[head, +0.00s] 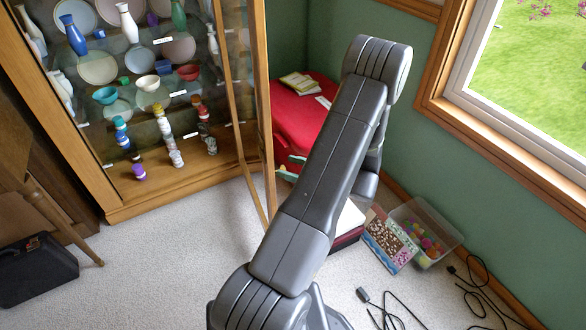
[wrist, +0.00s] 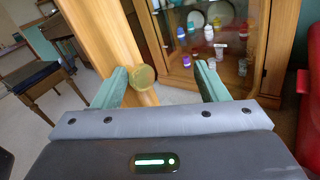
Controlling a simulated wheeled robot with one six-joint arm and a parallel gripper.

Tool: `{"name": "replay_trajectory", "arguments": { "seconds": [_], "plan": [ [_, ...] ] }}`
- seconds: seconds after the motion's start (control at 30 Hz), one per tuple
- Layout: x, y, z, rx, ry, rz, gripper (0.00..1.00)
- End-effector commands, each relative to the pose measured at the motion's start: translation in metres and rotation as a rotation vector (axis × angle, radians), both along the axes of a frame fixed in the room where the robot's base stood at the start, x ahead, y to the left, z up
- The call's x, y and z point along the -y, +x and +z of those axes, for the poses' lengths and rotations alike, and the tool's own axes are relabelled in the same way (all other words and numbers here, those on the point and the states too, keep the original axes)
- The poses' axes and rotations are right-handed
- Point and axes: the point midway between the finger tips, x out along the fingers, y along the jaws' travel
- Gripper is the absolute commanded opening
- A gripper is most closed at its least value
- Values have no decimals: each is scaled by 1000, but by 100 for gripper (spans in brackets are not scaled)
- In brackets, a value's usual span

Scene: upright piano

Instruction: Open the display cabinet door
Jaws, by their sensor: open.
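The display cabinet (head: 160,200) stands at the left in the head view, with wooden frame and glass shelves. Its glass door (head: 232,110) stands open, swung outward at the cabinet's right side and seen nearly edge-on. In the wrist view the door's wooden frame (wrist: 108,42) is at the left, with the lit cabinet interior beyond it. A round brass knob (wrist: 144,77) on the door shows between the fingers, close to the left one. My gripper (wrist: 163,77) is open; whether it touches the knob I cannot tell. In the head view my arm hides most of my gripper (head: 290,166).
Ceramics and figurines (head: 165,135) fill the shelves. A red-covered surface (head: 300,110) is behind my arm. A clear bin (head: 425,232), a patterned box (head: 388,240) and black cables (head: 480,285) lie at the right. A black case (head: 35,268) is at the left. Carpet before the cabinet is clear.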

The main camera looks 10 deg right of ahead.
Motion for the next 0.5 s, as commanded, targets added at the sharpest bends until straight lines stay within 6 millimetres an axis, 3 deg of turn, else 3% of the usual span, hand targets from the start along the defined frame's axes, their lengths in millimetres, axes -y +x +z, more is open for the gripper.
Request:
{"name": "replay_trajectory", "arguments": {
  "seconds": [0.33,0.5],
  "plan": [
    [6,4,5,12,0,-17,49],
    [27,-11,5,11,1,-18,49]
  ]
}}
